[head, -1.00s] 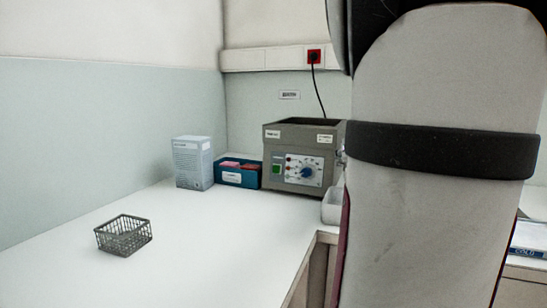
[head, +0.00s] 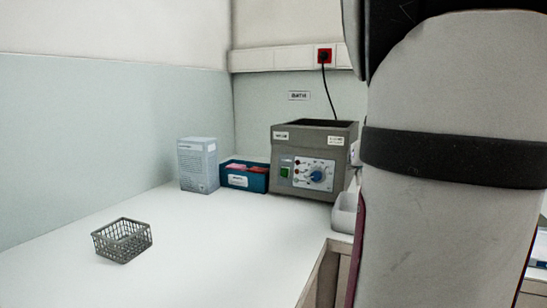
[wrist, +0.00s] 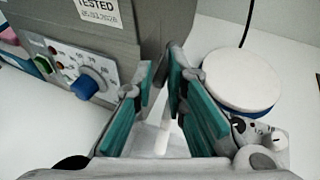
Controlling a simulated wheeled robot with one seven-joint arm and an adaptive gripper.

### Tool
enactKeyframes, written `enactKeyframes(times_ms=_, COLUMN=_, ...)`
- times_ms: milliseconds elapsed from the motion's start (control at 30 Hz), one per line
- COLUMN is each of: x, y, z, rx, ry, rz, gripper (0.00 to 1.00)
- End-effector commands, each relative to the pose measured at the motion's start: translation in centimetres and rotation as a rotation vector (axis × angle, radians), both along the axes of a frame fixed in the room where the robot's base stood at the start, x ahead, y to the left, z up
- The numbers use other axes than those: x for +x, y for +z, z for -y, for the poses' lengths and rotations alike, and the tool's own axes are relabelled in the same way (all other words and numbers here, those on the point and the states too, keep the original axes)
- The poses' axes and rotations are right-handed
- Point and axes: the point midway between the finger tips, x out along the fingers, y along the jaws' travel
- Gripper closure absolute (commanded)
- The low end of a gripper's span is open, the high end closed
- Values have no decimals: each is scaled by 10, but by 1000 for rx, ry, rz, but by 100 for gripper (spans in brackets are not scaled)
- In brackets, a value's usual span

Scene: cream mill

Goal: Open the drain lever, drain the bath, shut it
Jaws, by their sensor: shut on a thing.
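The bath (head: 314,158) is a grey box with an open top, standing on the white bench by the back wall. Its front has a green switch (head: 285,173) and a blue dial (head: 317,176); its side fills the upper left of the wrist view (wrist: 125,45). My gripper (wrist: 163,76) is beside the bath's side wall, its teal-padded fingers closed on the drain lever. The lever is largely hidden between the fingers, so its angle cannot be told. A white tub (head: 344,212) stands below, beside the bath. The water level is not visible.
A wire basket (head: 121,241) stands on the bench at front left. A blue box with pink contents (head: 244,181) and a pale carton (head: 198,166) stand left of the bath. A round white-topped, blue-sided thing (wrist: 242,80) is close right of my gripper.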

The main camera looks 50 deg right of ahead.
Motion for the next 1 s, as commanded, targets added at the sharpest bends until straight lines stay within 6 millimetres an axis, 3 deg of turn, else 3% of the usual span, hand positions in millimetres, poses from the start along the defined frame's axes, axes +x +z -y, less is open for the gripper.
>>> enactKeyframes(times_ms=367, x=-10, y=2, z=7, rx=3, ry=185, rz=-1, gripper=100)
enactKeyframes(times_ms=1000, x=-36, y=3, z=37, rx=5, ry=748, rz=0, gripper=100)
